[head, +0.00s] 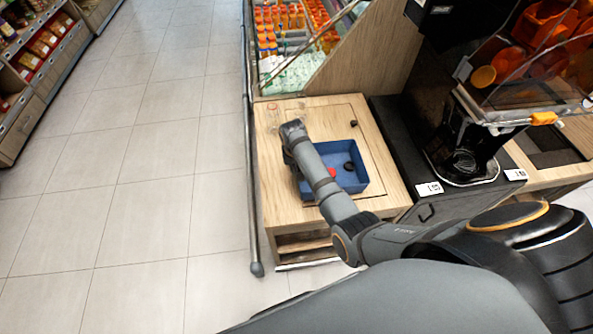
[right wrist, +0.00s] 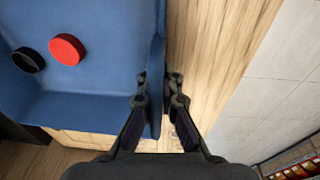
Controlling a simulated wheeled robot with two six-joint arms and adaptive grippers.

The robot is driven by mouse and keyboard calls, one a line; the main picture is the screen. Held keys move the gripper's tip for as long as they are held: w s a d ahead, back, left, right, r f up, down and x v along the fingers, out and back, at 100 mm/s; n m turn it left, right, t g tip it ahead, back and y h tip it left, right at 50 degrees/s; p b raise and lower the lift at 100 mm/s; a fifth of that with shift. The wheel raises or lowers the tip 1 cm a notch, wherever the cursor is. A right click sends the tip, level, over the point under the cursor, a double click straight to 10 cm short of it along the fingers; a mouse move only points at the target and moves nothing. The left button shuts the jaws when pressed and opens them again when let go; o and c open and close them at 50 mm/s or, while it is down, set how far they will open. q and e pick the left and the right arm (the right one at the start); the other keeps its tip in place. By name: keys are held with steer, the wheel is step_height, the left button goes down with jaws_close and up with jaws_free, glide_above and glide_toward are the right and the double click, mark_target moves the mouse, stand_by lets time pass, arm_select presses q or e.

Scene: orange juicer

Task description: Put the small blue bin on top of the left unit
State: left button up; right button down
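The small blue bin (head: 353,182) is upright on the wooden top of the left unit (head: 376,203). Inside it lie a red cap and a black cap, both also clear in the right wrist view. My right arm crosses over the bin in the head view, with its gripper hidden past the wrist at the bin's left side. In the right wrist view my right gripper (right wrist: 158,88) is open, with one finger on each side of the bin's wall (right wrist: 157,45). A small gap seems to show beside the wall. My left gripper is not in view.
A black unit with an orange juicer (head: 465,150) stands to the right of the wooden unit. A chilled display of bottles (head: 283,35) is behind it. A metal rail (head: 252,200) runs along its left side. The tiled floor (head: 130,200) at left is clear.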

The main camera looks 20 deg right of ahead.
steer(key=shift+f, duration=0.6)
steer(key=c, duration=1.5)
jaws_free()
steer(key=r, duration=0.8)
steer(key=s+a+r, duration=0.1)
steer(key=r, duration=0.3)
steer(key=shift+s, duration=0.1)
